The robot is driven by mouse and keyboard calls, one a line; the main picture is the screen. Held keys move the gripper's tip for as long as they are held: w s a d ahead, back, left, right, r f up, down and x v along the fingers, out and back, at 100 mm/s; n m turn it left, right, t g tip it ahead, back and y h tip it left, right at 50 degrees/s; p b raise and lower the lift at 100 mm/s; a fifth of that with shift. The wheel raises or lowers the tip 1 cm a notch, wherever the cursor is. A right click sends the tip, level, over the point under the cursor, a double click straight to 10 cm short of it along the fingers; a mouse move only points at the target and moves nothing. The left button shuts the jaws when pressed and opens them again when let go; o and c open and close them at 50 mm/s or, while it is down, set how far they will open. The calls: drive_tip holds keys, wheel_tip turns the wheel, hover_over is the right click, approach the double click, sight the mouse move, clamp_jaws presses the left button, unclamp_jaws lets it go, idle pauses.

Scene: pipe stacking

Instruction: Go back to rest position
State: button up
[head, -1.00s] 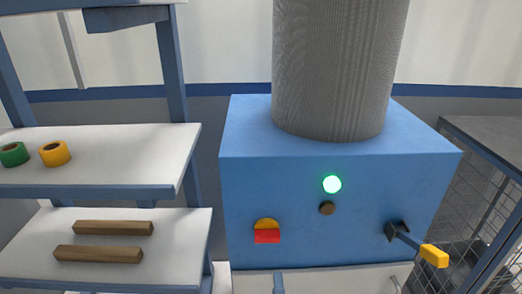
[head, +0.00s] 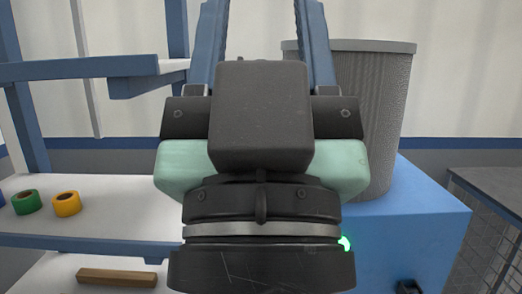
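My gripper (head: 262,22) stands upright in the middle of the head view, close to the camera. Its two blue fingers point up and are spread apart, with only the pale wall visible between them. The fingertips run out of the top of the frame. The dark gripper body hides part of the shelf and most of the left side of the blue machine (head: 425,215). The grey ribbed cylinder (head: 372,120) on the machine shows behind and to the right of the gripper. The machine's green light (head: 345,243) is lit and partly covered by the gripper.
A shelf unit (head: 110,205) at left holds a green ring (head: 27,202) and a yellow ring (head: 66,204). A brown bar (head: 116,277) lies on the lower shelf. A dark-topped mesh cage (head: 495,175) stands at right.

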wheel_tip(320, 180, up, 21)
drive_tip(key=p, duration=1.9)
drive_tip(key=shift+a, duration=0.1)
